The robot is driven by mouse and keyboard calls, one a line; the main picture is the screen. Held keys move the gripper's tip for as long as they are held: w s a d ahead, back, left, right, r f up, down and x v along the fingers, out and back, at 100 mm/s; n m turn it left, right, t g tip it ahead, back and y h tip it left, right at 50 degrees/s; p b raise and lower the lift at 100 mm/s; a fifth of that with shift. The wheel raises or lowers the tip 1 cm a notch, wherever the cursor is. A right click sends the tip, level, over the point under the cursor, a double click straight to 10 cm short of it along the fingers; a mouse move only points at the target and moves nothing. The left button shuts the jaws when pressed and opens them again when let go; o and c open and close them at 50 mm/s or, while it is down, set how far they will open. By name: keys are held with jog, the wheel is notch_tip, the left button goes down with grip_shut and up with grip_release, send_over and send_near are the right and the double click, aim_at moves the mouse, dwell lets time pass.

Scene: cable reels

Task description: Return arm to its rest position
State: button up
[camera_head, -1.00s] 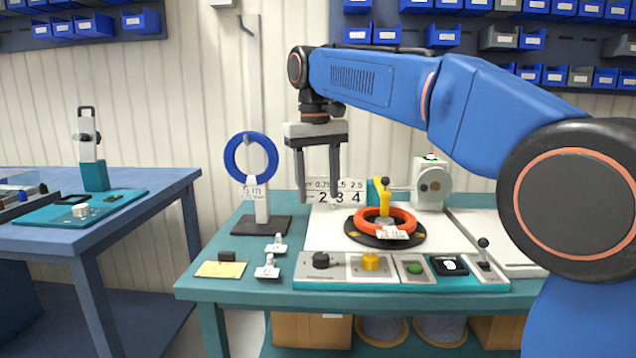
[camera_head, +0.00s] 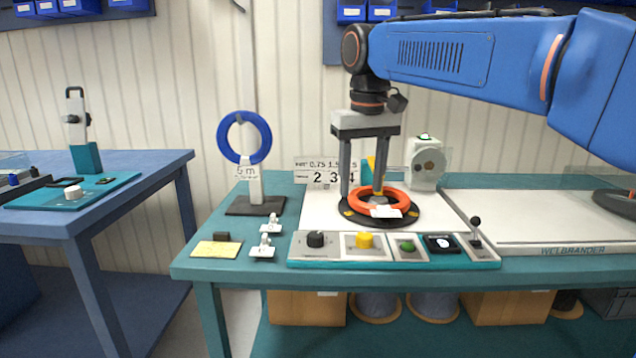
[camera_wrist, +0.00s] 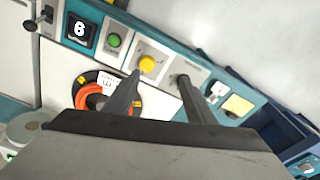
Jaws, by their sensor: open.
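My gripper (camera_head: 362,192) is open and empty, its two fingers pointing down. In the head view it appears in front of or above the orange cable coil (camera_head: 366,201), which lies on a black round turntable (camera_head: 409,214). In the wrist view my fingers (camera_wrist: 155,97) are spread apart with nothing between them, and the orange coil (camera_wrist: 84,98) shows partly hidden behind one finger. My blue arm reaches in from the upper right. A blue cable coil (camera_head: 225,152) hangs on an upright stand at the left of the bench.
The control panel (camera_head: 300,258) with knobs and buttons lies along the teal bench's front edge. A number board (camera_head: 318,178) and a grey-white machine (camera_head: 427,152) stand behind. Two small white parts (camera_head: 263,251) and a yellow note (camera_head: 216,249) lie front left. A blue side table (camera_head: 130,208) stands at left.

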jog(key=s+d+f+m+t, duration=0.2)
jog(key=s+d+f, duration=0.9)
jog(key=s+d, duration=0.25)
jog(key=s+d+f, duration=0.3)
jog(key=s+f, duration=0.3)
jog(key=f, duration=0.1)
jog(key=s+d+f+m+t, duration=0.1)
jog(key=s+d+f, duration=0.2)
jog(key=s+f, duration=0.3)
jog(key=shift+d+f+t, duration=0.25)
jog(key=shift+f+t, duration=0.05)
jog(key=shift+f, duration=0.55)
